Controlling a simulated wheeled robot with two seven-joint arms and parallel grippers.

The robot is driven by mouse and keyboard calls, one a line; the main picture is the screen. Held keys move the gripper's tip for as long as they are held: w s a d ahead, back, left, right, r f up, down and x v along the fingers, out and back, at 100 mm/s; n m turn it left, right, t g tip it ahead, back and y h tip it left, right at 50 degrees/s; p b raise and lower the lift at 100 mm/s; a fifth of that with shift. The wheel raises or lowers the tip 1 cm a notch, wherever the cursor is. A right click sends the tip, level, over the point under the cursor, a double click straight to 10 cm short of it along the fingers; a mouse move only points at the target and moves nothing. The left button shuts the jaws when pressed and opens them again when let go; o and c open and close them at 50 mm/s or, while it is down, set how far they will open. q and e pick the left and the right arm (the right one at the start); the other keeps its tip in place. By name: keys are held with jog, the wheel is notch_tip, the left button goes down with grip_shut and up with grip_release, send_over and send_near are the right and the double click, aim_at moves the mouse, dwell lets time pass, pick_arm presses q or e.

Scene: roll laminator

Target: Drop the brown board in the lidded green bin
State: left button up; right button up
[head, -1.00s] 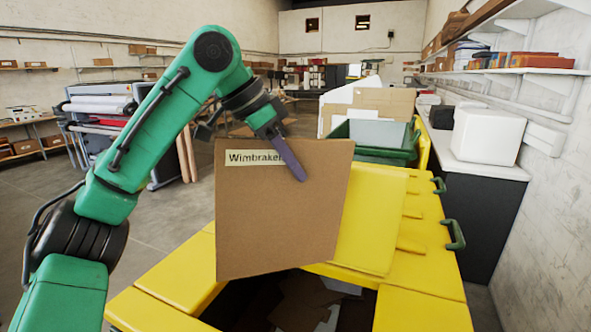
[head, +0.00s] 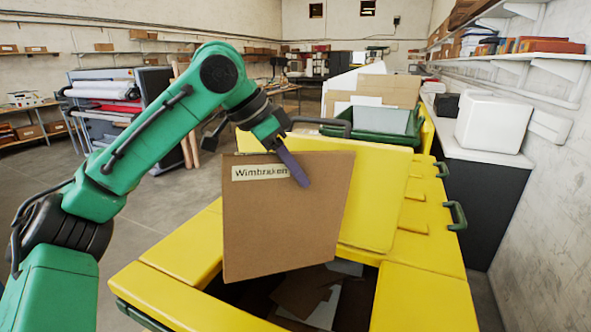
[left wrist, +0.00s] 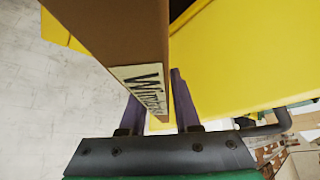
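The brown board (head: 285,225), labelled "Wimbraken", hangs upright from my left gripper (head: 290,165). One purple finger lies across its labelled face near the top. In the left wrist view the board (left wrist: 115,30) passes between the two fingers of the gripper (left wrist: 157,90). The board is above the dark opening of a large yellow bin (head: 425,305), its lower edge in front of that opening. A green bin (head: 350,133) with grey flat pieces in it stands behind the yellow bin. No lid is seen on the green bin. My right gripper is not in view.
Card scraps (head: 305,290) lie inside the yellow bin's opening. A yellow lid panel (head: 378,195) lies behind the board. A counter with a white box (head: 494,122) runs along the right wall. Grey floor (head: 150,215) is free at the left.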

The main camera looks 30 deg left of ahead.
pick_arm(q)
jog(key=shift+o, duration=1)
jog(key=shift+s, duration=0.15)
jog(key=shift+w, duration=0.2)
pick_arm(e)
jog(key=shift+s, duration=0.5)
pick_arm(q)
jog(key=b+v, duration=0.1)
jog(key=v, duration=0.8)
jog(key=shift+r, duration=0.1)
jog(key=p+v, duration=0.2)
jog(key=v, duration=0.3)
jog(key=shift+r, duration=0.2)
jog(key=shift+s+a, duration=0.15)
jog(key=shift+s, duration=0.05)
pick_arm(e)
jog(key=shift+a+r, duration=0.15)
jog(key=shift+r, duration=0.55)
pick_arm(q)
jog(key=shift+w, duration=0.15)
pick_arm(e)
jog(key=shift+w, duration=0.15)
